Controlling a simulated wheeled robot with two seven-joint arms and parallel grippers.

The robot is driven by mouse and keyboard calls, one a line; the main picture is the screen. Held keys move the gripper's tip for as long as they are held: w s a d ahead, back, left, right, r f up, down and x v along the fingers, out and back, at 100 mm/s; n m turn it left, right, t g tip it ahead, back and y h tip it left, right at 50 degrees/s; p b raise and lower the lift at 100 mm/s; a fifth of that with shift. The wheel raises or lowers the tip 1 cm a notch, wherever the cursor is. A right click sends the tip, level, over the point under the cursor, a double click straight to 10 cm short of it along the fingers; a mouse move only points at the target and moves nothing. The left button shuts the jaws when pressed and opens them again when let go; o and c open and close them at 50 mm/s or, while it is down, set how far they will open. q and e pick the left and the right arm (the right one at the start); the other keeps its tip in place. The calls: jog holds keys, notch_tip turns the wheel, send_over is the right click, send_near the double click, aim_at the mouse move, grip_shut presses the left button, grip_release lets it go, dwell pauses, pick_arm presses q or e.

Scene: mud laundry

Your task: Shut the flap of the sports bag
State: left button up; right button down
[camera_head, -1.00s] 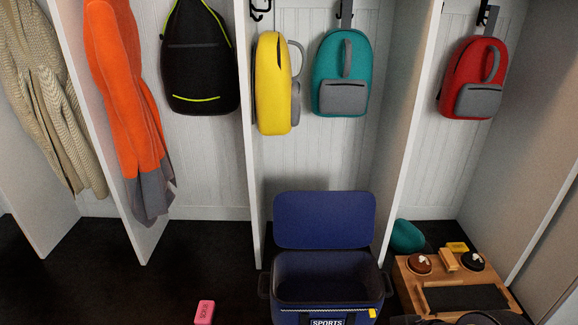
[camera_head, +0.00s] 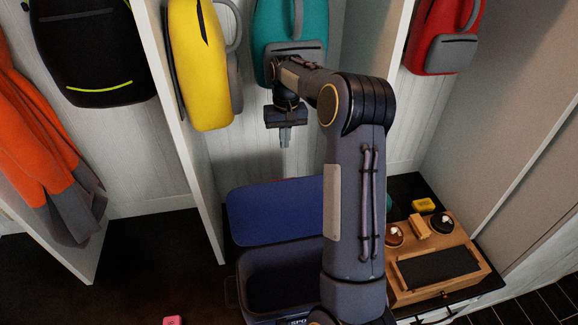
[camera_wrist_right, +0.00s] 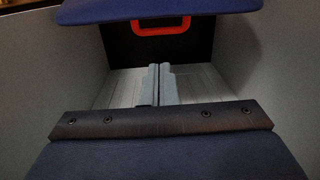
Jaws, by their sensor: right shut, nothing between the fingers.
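The dark blue sports bag (camera_head: 248,288) stands on the floor of the middle cubby, its inside dark and uncovered. Its blue flap (camera_head: 275,212) is open, raised at the back of the bag and leaning back. My right gripper (camera_head: 286,142) is shut and empty, pointing down above and behind the flap's top edge. My forearm hides the right part of the bag and flap. In the right wrist view the shut fingers (camera_wrist_right: 158,85) show in the middle, and a blue edge, probably the flap (camera_wrist_right: 160,9), crosses the top. My left gripper is out of view.
Yellow (camera_head: 203,65) and teal (camera_head: 278,28) backpacks hang above, close to my right gripper. White cubby dividers stand on both sides. A wooden shoe-care box (camera_head: 462,250) is at the right. A red loop (camera_wrist_right: 160,27) shows in the wrist view. A pink block (camera_head: 173,320) lies on the floor.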

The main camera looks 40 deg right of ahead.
jog(key=shift+g, duration=0.3)
jog(key=f+p, duration=0.1)
jog(key=f, duration=0.2)
jog(key=s+f+p, duration=0.1)
jog(key=f, duration=0.3)
jog(key=f+p, duration=0.1)
jog(key=f, duration=0.2)
jog(key=shift+s+f, duration=0.3)
jog(key=shift+s, duration=0.1)
jog(key=shift+s+a, duration=0.1)
jog(key=shift+s, duration=0.15)
